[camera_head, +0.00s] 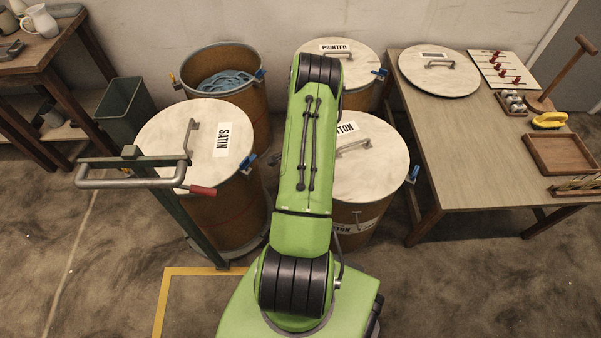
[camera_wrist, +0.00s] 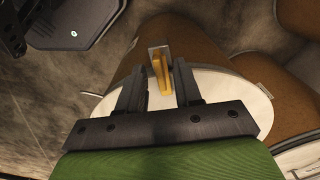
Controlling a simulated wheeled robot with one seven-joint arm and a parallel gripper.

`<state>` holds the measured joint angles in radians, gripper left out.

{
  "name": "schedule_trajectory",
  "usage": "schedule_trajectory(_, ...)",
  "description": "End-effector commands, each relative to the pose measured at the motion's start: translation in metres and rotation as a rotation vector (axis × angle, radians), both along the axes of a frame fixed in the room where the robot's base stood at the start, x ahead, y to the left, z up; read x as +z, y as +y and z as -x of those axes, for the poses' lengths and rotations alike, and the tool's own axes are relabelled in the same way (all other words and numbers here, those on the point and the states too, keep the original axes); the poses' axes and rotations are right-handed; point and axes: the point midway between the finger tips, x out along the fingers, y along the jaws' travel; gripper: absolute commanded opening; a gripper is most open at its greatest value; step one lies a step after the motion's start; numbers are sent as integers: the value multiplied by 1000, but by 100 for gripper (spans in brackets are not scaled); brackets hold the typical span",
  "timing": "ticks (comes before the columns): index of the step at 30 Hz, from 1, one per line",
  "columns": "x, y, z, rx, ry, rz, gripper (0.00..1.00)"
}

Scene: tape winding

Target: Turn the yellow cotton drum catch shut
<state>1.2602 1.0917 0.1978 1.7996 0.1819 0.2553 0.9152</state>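The cotton drum stands under my arm in the head view, its pale lid (camera_head: 378,165) on top and its label partly hidden. A blue catch (camera_head: 412,174) shows on its right rim. The yellow catch (camera_wrist: 164,80) shows in the wrist view at the rim of a brown drum (camera_wrist: 195,50) with a pale lid (camera_wrist: 235,90), beside a small grey bracket (camera_wrist: 159,51). My gripper (camera_wrist: 158,82) is open, one finger on each side of the yellow catch. I cannot tell if either finger touches it. My arm hides the gripper and yellow catch in the head view.
The satin drum (camera_head: 235,205) stands left, with a grey cart handle (camera_head: 120,183) before it. An open drum with blue coils (camera_head: 225,80) and the printed drum (camera_head: 355,65) stand behind. A table (camera_head: 465,150) with a loose lid (camera_head: 440,75) is at right.

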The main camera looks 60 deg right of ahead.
Motion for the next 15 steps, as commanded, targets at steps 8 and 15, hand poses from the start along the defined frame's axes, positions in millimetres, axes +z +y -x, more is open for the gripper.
schedule_trajectory(8, 3, 0, 0, 2, 0, 1, 34)
schedule_trajectory(15, 56, -1, -1, 3, -3, 5, 34)
